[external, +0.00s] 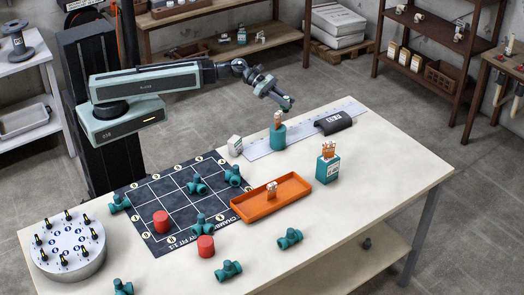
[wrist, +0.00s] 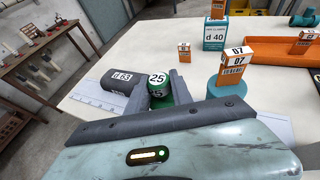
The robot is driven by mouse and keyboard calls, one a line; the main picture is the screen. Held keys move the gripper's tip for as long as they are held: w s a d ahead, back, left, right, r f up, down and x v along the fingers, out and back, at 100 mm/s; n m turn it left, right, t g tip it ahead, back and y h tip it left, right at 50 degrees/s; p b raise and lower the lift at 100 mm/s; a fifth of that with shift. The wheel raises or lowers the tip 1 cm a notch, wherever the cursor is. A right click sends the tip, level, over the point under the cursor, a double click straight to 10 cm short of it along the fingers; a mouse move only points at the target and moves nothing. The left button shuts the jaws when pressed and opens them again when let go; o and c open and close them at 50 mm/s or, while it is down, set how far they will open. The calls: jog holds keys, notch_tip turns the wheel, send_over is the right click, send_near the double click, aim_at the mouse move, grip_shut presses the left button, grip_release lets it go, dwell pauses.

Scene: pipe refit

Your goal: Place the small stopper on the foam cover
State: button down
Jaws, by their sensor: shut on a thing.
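My gripper (wrist: 158,88) is shut on a small green stopper (wrist: 158,101) with a white "25" label on top. In the external view my gripper (external: 286,104) is above the back of the table, and the stopper is too small to make out there. A dark grey rounded piece marked "d 63", which looks like the foam cover (wrist: 121,80), lies just left of the stopper in the wrist view. In the external view this dark cover (external: 334,123) lies across the pale strip, to the right of my gripper. Whether the stopper touches anything below is hidden.
A teal cylinder (external: 278,138) with an orange-and-white tagged block on top stands close to my gripper. A teal "d 40" box (external: 327,170) and an orange tray (external: 240,208) are nearer the front. A dark gridded mat (external: 150,190) holds teal fittings and a red cylinder.

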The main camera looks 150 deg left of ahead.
jog(key=shift+a, duration=0.2)
jog(key=w+a, duration=0.3)
jog(key=a, duration=0.1)
jog(key=w+a+f+b, duration=0.1)
jog(key=w+a, duration=0.2)
jog(key=a, duration=0.1)
jog(key=w+a, duration=0.3)
jog(key=a, duration=0.1)
jog(key=shift+a+f, duration=0.25)
jog(key=shift+a, duration=0.05)
jog(key=b, duration=0.4)
send_over(323, 123)
notch_tip(323, 123, down, 4)
jog(key=shift+s+a+f, duration=0.1)
jog(key=shift+a, duration=0.05)
jog(key=shift+r, duration=0.35)
jog(key=shift+f, duration=0.2)
jog(key=c, duration=1.1)
grip_release()
jog(key=shift+c, duration=0.2)
jog(key=shift+r, duration=0.1)
